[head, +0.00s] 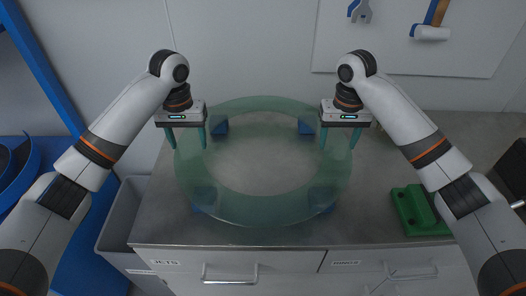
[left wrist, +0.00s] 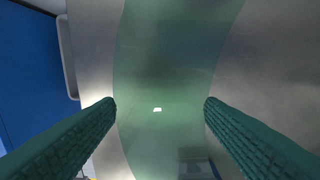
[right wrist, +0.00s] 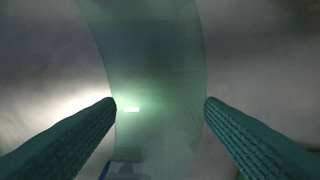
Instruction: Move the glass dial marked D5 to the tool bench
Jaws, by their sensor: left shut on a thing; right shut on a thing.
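The glass dial (head: 262,209) is a large, clear green ring lying level over a grey bench top. No D5 mark is readable on it. My left gripper (head: 187,143) is shut on the ring's left side, with one finger on each edge of the band. My right gripper (head: 339,143) is shut on its right side in the same way. The green band also shows between the fingers in the left wrist view (left wrist: 160,75) and the right wrist view (right wrist: 155,70). I cannot tell whether the ring rests on the blue blocks (head: 220,127) beneath it.
The grey bench (head: 385,170) has labelled drawers (head: 230,280) in front. A green holder (head: 418,210) stands at its right. A grey bin (head: 122,222) is at the left, beside blue structure. A wrench (head: 360,11) and a mallet (head: 431,32) hang on the back wall.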

